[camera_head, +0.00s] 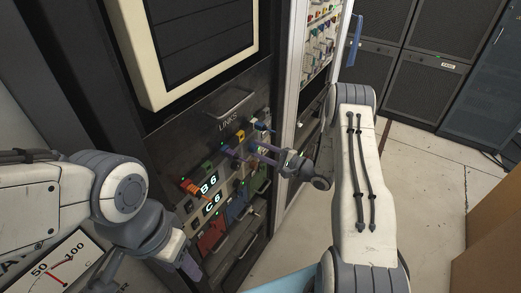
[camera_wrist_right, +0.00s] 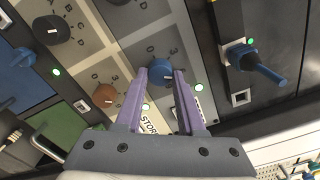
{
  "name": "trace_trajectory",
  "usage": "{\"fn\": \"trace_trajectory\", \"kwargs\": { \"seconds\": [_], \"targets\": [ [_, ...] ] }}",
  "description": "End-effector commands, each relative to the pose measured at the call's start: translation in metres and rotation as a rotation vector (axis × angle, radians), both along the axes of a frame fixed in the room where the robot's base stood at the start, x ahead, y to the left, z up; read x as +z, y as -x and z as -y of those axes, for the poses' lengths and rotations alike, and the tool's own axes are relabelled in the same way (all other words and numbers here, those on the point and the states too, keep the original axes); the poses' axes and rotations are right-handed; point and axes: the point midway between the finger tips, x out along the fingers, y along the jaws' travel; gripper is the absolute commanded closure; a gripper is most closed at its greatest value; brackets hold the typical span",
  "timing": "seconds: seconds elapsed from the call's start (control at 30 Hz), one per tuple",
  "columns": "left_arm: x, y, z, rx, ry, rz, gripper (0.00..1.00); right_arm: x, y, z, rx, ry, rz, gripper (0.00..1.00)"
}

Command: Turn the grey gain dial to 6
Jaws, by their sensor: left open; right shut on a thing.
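The control panel (camera_head: 235,175) has several coloured dials and levers. A dark dial (camera_wrist_right: 50,30) with a white pointer mark stands at the upper left, apart from the gripper. My right gripper (camera_head: 259,149) also shows at the panel in the head view. My left gripper (camera_head: 152,258) is open, low at the left, away from the dials.
An orange-brown dial (camera_wrist_right: 103,95) and a blue lever (camera_wrist_right: 262,65) flank the held dial. A gauge (camera_head: 55,265) lies at lower left. The floor (camera_head: 425,180) at right is open beside a brown box (camera_head: 490,235).

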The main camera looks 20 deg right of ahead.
Motion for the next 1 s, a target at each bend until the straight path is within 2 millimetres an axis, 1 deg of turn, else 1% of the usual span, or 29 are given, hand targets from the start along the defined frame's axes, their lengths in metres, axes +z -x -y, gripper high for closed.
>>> {"fn": "trace_trajectory", "kwargs": {
  "seconds": [0.03,0.27,0.3,0.37,0.4,0.67,0.77,0.87,1.0],
  "targets": [
    [0.0,0.0,0.0,0.0,0.0,0.0,0.5,0.0,-0.001,0.002,-0.008,0.001,-0.001,1.0],
    [0.0,0.0,0.0,0.0,0.0,0.0,0.5,0.0,-0.001,0.002,-0.008,0.001,0.0,1.0],
    [0.0,0.0,0.0,0.0,0.0,0.0,0.5,0.0,-0.001,0.003,-0.008,0.001,0.0,0.58],
    [0.0,0.0,0.0,0.0,0.0,0.0,0.5,0.0,-0.001,0.002,-0.008,0.001,0.0,0.35],
    [0.0,0.0,0.0,0.0,0.0,0.0,0.5,0.0,-0.001,0.002,-0.006,0.002,0.0,0.32],
    [0.0,0.0,0.0,0.0,0.0,0.0,0.5,0.0,0.0,0.0,-0.002,0.001,0.001,0.32],
    [-0.002,0.0,0.0,0.0,0.0,0.0,0.5,-0.001,0.003,0.004,-0.004,0.001,0.0,0.32],
    [-0.007,0.0,0.0,0.0,0.0,0.0,0.5,-0.002,0.013,0.012,-0.005,0.0,-0.001,0.32],
    [-0.015,0.0,0.0,0.0,0.0,0.0,0.5,-0.003,0.034,0.03,-0.008,0.001,-0.001,0.32]
  ]
}}
